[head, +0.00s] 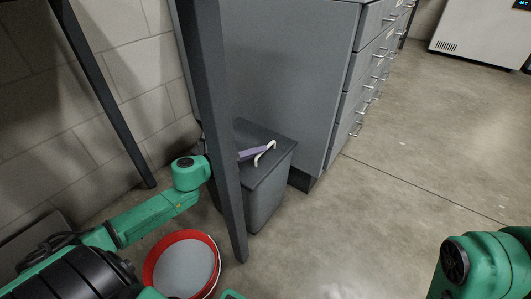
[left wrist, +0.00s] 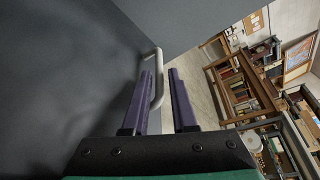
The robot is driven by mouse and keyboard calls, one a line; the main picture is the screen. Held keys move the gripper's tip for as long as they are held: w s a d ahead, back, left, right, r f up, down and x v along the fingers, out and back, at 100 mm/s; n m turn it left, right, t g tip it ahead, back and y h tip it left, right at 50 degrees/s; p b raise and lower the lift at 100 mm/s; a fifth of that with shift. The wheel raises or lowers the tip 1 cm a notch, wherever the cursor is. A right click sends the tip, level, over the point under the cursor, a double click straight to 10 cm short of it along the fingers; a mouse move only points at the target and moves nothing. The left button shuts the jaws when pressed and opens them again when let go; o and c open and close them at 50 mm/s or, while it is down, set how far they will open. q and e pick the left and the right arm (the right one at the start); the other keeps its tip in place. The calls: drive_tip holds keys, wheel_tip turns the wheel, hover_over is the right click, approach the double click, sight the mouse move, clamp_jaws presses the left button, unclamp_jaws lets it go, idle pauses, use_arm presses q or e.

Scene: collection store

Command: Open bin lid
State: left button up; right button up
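The grey bin (head: 269,196) stands on the floor against the side of a drawer cabinet, partly hidden by a dark post. Its flat dark lid (head: 265,136) looks shut and carries a pale bar handle (head: 266,150). My left gripper (head: 256,153) reaches behind the post to the handle, with purple fingers over the lid. In the left wrist view, the fingers (left wrist: 162,85) are apart and the handle (left wrist: 157,62) runs between them, close to the left-hand finger; I cannot tell whether it touches. My right gripper is out of the head view; only part of my right arm shows.
The dark upright post (head: 213,120) stands in front of the bin and beside my left arm. A red-rimmed bucket (head: 163,250) stands at the lower left. The grey drawer cabinet (head: 285,75) rises behind the bin. The floor (head: 400,170) to the right is clear.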

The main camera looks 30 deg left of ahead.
use_arm(q)
drive_tip(key=shift+b+x, duration=0.35)
drive_tip(key=shift+x, duration=1.5)
clamp_jaws()
drive_tip(key=shift+f, duration=0.1)
